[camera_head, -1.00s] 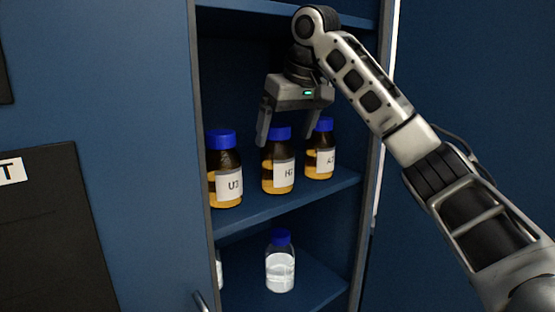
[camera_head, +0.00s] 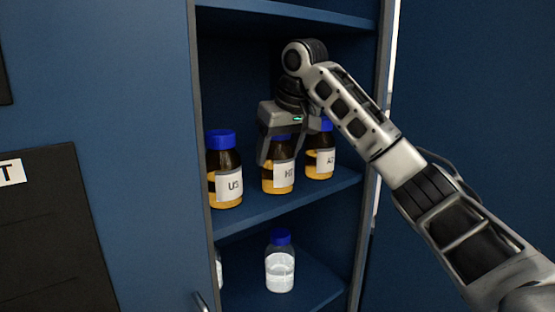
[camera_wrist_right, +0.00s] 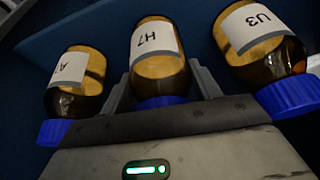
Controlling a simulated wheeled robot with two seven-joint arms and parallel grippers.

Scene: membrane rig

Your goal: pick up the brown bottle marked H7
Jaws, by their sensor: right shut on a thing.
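The brown bottle marked H7 (camera_head: 279,178) stands upright on the cabinet's upper visible shelf, between two similar bottles. It has a blue cap and a white label. My right gripper (camera_head: 281,158) has come down over it from above and is shut on it, hiding much of the cap. In the right wrist view the H7 bottle (camera_wrist_right: 158,65) sits between the two fingers of the right gripper (camera_wrist_right: 162,85). The bottle still appears to rest on the shelf. My left gripper is not in view.
Brown bottle U3 (camera_head: 224,172) stands close on the left and another brown bottle (camera_head: 320,158) close on the right, its label partly readable. A clear bottle (camera_head: 280,266) stands on the shelf below. The cabinet's side walls and the shelf above (camera_head: 290,14) bound the space.

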